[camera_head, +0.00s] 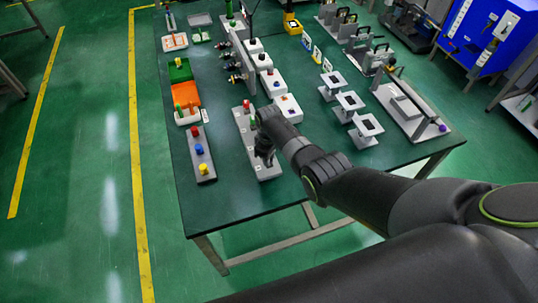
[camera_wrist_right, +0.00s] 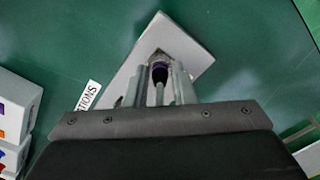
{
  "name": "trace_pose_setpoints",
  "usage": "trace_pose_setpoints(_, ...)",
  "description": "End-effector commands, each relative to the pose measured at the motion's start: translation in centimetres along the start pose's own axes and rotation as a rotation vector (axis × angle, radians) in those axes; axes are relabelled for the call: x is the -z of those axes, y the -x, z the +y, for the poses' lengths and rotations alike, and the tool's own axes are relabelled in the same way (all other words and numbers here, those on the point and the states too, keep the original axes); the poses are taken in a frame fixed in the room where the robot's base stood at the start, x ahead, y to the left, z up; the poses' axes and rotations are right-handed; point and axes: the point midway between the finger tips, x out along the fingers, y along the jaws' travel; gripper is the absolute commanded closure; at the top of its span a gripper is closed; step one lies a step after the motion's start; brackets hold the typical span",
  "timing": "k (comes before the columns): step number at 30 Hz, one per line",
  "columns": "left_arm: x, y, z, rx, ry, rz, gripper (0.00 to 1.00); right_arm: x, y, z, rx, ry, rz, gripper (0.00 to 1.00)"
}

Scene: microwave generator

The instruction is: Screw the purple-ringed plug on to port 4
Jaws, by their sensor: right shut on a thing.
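My right gripper (camera_head: 264,152) is over the near part of a long light-grey block (camera_head: 268,175) on the table. In the wrist view my right gripper (camera_wrist_right: 161,90) is shut on the purple-ringed plug (camera_wrist_right: 160,73), a dark piece with a thin grey stem between the fingers. The grey block (camera_wrist_right: 190,50) lies beneath it. I cannot tell whether the plug touches the block. A red plug (camera_head: 246,104) and a green plug (camera_head: 252,120) show farther up the block. No port number is readable, so port 4 cannot be picked out. My left gripper is not in view.
A grey strip (camera_head: 204,170) with red, blue and yellow knobs lies to the left. White boxes (camera_head: 288,107) stand just behind my right gripper. White stands (camera_head: 366,128) are farther right. The table's near edge (camera_head: 300,199) is close, with bare green tabletop before it.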

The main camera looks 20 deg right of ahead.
Motion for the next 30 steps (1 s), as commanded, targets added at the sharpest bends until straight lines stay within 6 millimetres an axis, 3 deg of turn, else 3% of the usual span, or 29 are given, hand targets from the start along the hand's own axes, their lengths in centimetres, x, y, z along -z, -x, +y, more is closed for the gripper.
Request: trace_pose_setpoints(30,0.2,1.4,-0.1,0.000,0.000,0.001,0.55,0.0,0.1,0.1,-0.001,-0.921,0.001,1.00)
